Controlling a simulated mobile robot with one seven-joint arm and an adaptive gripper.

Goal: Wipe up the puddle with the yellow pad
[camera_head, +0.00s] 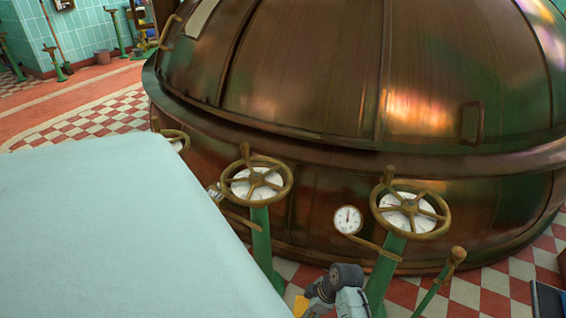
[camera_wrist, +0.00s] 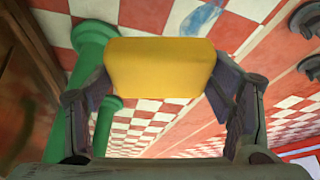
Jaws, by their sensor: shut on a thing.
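The yellow pad (camera_wrist: 155,62) is a plain block held between the two fingers of my gripper (camera_wrist: 160,82) in the wrist view. My gripper is shut on its sides. A small yellow part of the pad (camera_head: 300,306) also shows at the bottom edge of the head view, beside my arm. A blue irregular patch (camera_wrist: 203,18), which looks like the puddle, lies on the red and white checkered floor at the top of the wrist view, beyond the pad and apart from it. I cannot make out the puddle in the head view.
A huge copper kettle (camera_head: 310,75) fills the back. Brass handwheels (camera_head: 257,181) and (camera_head: 410,209) stand on green posts in front of it, close to my arm. A green post (camera_wrist: 92,60) is left of the pad. A blue object (camera_head: 548,298) is at lower right.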

